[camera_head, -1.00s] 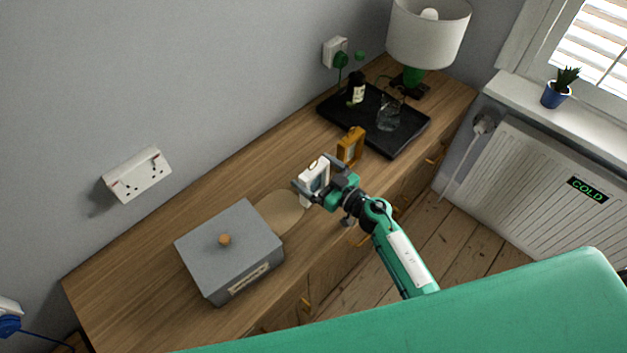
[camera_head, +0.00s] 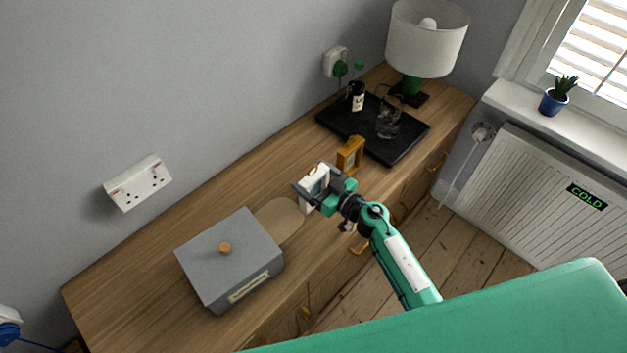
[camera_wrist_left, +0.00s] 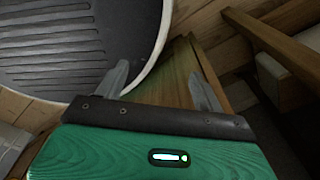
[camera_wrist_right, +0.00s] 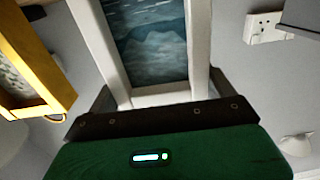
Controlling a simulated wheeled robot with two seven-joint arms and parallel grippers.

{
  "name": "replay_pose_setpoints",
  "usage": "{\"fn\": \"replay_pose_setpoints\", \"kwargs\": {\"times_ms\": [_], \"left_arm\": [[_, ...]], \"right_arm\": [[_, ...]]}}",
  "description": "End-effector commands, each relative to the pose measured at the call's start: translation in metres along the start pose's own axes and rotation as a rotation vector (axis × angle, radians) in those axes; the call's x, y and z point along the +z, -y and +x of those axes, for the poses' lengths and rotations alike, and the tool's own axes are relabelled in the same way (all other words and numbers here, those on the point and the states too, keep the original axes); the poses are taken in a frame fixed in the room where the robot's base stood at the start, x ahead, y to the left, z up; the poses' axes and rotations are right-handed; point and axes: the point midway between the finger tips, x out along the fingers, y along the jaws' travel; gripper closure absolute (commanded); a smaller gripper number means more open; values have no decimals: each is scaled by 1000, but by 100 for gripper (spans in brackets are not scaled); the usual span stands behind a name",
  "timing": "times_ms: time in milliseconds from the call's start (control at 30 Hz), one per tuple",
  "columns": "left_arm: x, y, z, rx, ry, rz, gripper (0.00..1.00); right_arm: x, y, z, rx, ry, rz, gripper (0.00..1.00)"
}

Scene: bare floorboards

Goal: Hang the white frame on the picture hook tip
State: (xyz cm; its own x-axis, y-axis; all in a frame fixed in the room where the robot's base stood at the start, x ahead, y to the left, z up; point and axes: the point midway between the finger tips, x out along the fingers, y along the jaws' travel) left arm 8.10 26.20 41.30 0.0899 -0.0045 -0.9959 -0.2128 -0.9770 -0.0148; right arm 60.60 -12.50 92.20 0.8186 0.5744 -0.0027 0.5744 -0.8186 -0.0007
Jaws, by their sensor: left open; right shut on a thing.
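The white frame (camera_head: 317,184) is held above the front part of the wooden cabinet top, with a dark blue picture inside it. My right gripper (camera_head: 311,178) is shut on it. In the right wrist view the white frame (camera_wrist_right: 198,45) fills the space between the fingers, with its sea-like picture facing the camera. My left gripper (camera_wrist_left: 157,80) is open and empty in the left wrist view, and it is not in the head view. I cannot make out the picture hook tip. A small pale shape (camera_wrist_right: 296,145) on the wall is too unclear to name.
A yellow-brown frame (camera_head: 351,154) stands behind my right gripper. A grey lidded box (camera_head: 228,272) and round tan mat (camera_head: 286,219) lie left. A black tray (camera_head: 404,147) with bottle and glass, and a lamp (camera_head: 426,42), are at the back right. The wall socket (camera_head: 138,182) protrudes.

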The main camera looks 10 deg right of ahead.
Motion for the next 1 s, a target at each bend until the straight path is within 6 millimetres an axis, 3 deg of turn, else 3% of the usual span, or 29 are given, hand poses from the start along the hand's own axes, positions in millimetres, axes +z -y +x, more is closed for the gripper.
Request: {"fn": "replay_pose_setpoints", "kwargs": {"times_ms": [500,1000], "left_arm": [[-5,2,-58,-1,0,1,30],[-11,3,-115,-1,-1,0,30]], "right_arm": [[-102,0,0,-3,-3,-5,43],[-173,0,0,-1,-3,-3,43]]}}
